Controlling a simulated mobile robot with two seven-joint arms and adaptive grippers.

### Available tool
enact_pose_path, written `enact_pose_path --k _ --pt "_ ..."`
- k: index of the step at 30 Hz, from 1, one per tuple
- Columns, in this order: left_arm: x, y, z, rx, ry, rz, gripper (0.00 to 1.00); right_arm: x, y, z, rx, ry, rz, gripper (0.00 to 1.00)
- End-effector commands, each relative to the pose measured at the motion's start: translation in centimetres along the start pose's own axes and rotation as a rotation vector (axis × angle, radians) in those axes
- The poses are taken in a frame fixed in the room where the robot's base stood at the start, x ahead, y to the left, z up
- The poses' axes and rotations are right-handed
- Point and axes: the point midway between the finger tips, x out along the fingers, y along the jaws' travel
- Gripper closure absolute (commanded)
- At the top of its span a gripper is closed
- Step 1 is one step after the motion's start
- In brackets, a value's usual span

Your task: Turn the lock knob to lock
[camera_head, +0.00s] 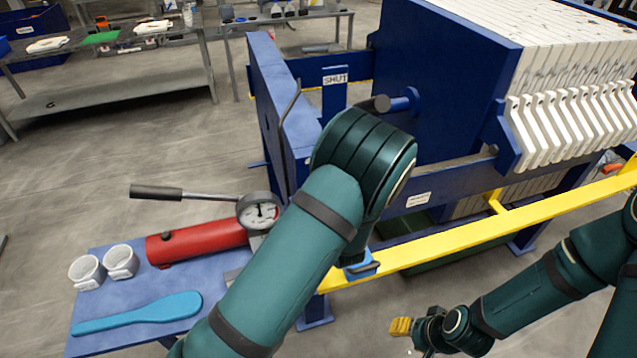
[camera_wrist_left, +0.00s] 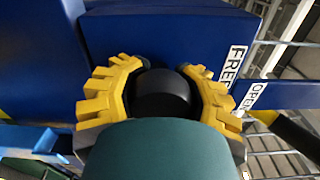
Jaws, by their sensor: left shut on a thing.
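The lock knob (camera_wrist_left: 162,92), dark and round, sits between the yellow fingers of my left gripper (camera_wrist_left: 166,70) in the left wrist view. The fingers are shut on it from both sides. A white label reading FREE (camera_wrist_left: 231,66) is to the right of the knob on blue metal. In the head view my left arm hides the left gripper and the knob in it. My right gripper (camera_head: 401,326), with yellow fingers, is low at the bottom centre, away from the press; whether it is open or shut is unclear.
A SHUT label (camera_head: 335,79) and an OPEN label (camera_wrist_left: 254,95) show. A yellow rail (camera_head: 480,227) runs along its side. A red pump (camera_head: 198,242) with a gauge (camera_head: 259,211) stands left.

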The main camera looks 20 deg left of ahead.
Motion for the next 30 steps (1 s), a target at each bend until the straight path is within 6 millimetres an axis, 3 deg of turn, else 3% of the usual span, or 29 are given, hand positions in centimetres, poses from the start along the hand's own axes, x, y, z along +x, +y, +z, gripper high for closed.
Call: enact_pose_path --k 14,15,19,30 --pt "-0.18 0.48 0.18 0.024 -0.002 0.011 1.0 -0.09 -0.06 -0.05 -0.001 0.0 0.0 0.53" --pt "-0.18 0.48 0.18 0.024 -0.002 0.011 0.64 -0.09 -0.06 -0.05 -0.001 0.0 0.0 0.53" --pt "-0.15 0.4 0.17 0.023 -0.002 0.009 0.18 -0.09 -0.06 -0.05 -0.001 0.0 0.0 0.53" --pt "-0.3 0.13 0.02 0.017 0.0 0.003 0.18 -0.11 -0.07 -0.06 -0.001 0.001 0.0 0.53"
